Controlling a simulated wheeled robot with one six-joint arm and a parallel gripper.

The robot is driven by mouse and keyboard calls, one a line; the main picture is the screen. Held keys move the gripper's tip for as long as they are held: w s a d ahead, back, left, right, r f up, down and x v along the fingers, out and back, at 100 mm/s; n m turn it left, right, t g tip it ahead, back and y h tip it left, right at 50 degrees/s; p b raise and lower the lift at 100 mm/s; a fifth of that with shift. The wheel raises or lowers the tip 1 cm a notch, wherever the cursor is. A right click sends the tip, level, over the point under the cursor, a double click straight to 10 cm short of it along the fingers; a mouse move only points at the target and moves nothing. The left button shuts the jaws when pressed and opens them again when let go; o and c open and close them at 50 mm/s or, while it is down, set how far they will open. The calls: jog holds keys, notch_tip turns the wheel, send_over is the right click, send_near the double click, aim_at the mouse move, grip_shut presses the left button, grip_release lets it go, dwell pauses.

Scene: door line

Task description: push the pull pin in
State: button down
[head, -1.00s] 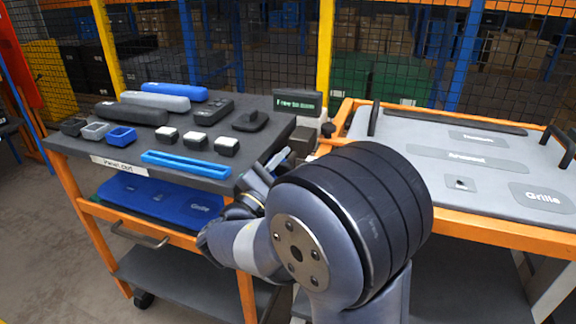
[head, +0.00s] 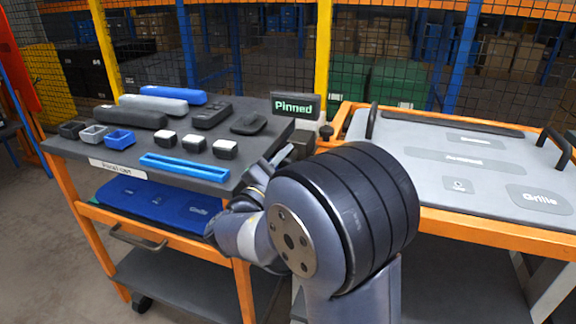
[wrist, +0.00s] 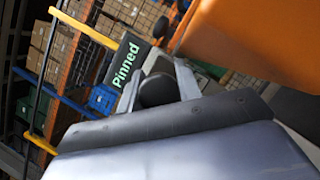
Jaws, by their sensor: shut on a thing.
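The pull pin shows as a round black knob (wrist: 157,90) between my two grey finger pieces in the wrist view. My gripper (wrist: 158,84) is shut on it. In the head view my gripper (head: 281,161) is at the gap between the two carts, below the sign, and the knob in its jaws cannot be made out. The dark sign (head: 295,106) reads "Pinned" in green letters, and it also shows in the wrist view (wrist: 126,62). The pin's shaft is hidden.
The left cart (head: 75,150) holds several small blocks, bars and a blue tray (head: 185,167). The right orange cart (head: 500,233) carries a grey panel (head: 400,170) with black handles. A mesh fence stands behind.

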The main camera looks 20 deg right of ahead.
jog(key=c, duration=1.4)
grip_release()
jog(key=shift+w, duration=0.1)
jog(key=shift+c, duration=0.2)
jog(key=shift+o, duration=0.8)
jog(key=shift+d, duration=0.15)
jog(key=v, duration=1)
jog(key=shift+s+a+p, duration=0.2)
jog(key=shift+a+p, duration=0.1)
jog(key=shift+a, duration=0.05)
